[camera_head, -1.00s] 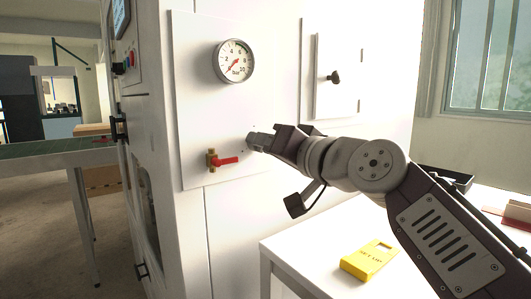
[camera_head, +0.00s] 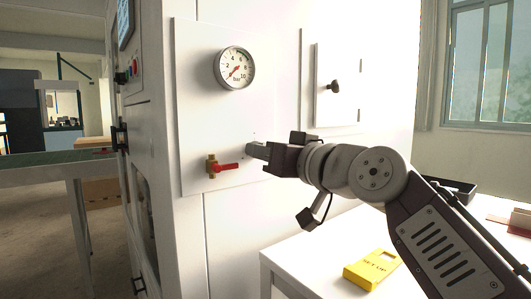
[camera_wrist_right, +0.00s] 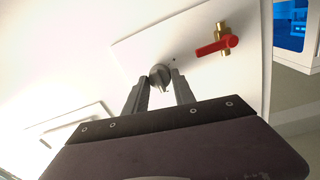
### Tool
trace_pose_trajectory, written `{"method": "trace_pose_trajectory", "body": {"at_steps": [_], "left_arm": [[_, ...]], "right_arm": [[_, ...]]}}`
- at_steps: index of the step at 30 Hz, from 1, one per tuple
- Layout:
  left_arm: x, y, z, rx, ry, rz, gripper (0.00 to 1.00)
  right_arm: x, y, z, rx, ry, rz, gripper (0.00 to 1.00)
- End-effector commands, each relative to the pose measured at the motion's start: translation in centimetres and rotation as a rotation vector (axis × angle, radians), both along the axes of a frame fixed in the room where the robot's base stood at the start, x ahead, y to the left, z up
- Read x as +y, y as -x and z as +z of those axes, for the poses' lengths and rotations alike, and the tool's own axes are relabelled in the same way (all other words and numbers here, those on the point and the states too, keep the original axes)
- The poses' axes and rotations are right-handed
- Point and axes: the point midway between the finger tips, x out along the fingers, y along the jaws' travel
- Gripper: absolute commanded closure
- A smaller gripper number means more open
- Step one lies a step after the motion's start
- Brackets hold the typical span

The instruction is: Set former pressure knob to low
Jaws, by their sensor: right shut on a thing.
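The grey round pressure knob (camera_wrist_right: 160,77) is on the white front panel (camera_wrist_right: 120,48), between the fingertips of my right gripper (camera_wrist_right: 160,84) in the right wrist view. My right gripper (camera_head: 256,150) also shows in the head view, reaching the panel from the right; its jaws are shut on the knob. The knob is mostly hidden behind the fingers there, and its setting cannot be read. Above it, a round gauge (camera_head: 235,68) marked in bar has a red needle pointing to the lower left. My left gripper is not in view.
A red-handled valve (camera_head: 224,168) is just left of my right gripper; it also shows in the wrist view (camera_wrist_right: 217,45). A small door with a black knob (camera_head: 333,87) is to the right. A yellow set-up block (camera_head: 371,269) lies on the white table (camera_head: 310,255) below my arm.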

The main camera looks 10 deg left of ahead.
Motion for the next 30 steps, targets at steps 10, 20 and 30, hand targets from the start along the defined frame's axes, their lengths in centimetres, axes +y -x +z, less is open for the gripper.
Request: {"method": "trace_pose_trajectory", "body": {"at_steps": [10,20,30], "left_arm": [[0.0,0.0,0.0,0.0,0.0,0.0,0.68],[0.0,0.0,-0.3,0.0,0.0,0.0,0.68],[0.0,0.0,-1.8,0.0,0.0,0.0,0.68]], "right_arm": [[0.0,0.0,-0.1,0.001,0.003,0.001,0.47],[-0.4,0.3,-0.1,-0.001,-0.001,-0.001,0.47],[-5.6,4.9,-0.2,0.0,0.0,-0.003,0.47]]}}
